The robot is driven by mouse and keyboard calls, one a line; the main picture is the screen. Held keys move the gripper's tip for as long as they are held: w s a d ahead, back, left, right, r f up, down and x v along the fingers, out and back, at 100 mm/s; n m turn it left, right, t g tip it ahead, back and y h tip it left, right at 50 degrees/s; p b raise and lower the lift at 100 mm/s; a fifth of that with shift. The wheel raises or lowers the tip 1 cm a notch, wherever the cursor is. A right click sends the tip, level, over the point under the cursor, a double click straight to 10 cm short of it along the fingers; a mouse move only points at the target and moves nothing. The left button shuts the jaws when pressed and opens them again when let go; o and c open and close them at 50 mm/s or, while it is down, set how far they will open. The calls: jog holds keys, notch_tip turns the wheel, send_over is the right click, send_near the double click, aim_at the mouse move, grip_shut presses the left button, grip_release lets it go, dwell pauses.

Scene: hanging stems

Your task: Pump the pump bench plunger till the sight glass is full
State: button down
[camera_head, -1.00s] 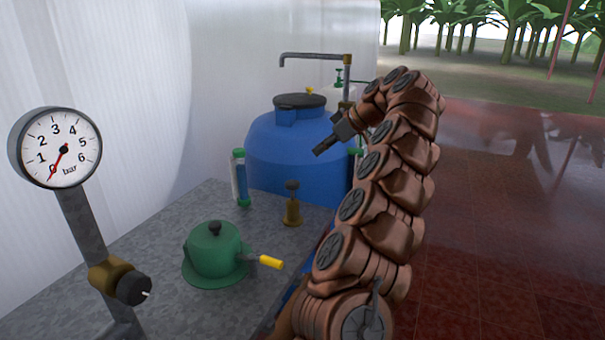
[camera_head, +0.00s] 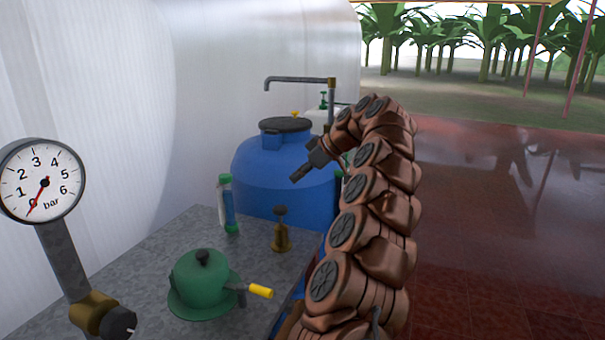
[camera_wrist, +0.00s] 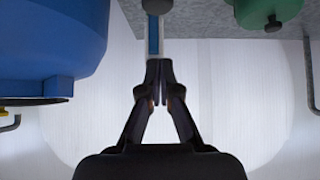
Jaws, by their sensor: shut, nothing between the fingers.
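The plunger (camera_head: 281,238) is a small brass body with a dark round knob, upright on the grey speckled bench (camera_head: 150,262). The sight glass (camera_head: 229,206) is an upright tube with a green cap, left of and behind the plunger. Blue shows inside it, but I cannot tell its exact level. My gripper (camera_head: 297,175) is above and slightly right of the plunger knob, apart from it. In the wrist view my gripper (camera_wrist: 159,68) is shut and empty, its fingertips in line with the sight glass (camera_wrist: 154,35).
A green domed device (camera_head: 200,285) with a yellow-tipped lever (camera_head: 260,291) stands at the bench front. A pressure gauge (camera_head: 42,180) reads near 0 at the left. A large blue tank (camera_head: 262,168) and a pipe stand behind the bench. Red floor (camera_head: 480,240) is open at right.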

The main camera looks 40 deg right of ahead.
jog(key=p, duration=0.1)
send_over(287, 211)
jog(key=f, duration=0.4)
jog(key=shift+w+a+f, duration=0.35)
jog(key=shift+a, duration=0.05)
jog(key=shift+f+p, duration=0.4)
jog(key=shift+f, duration=0.5)
jog(key=shift+w+d+f, duration=0.1)
jog(key=shift+f, duration=1.15)
notch_tip(287, 211, down, 4)
jog(key=b, duration=0.3)
jog(key=shift+f, duration=0.1)
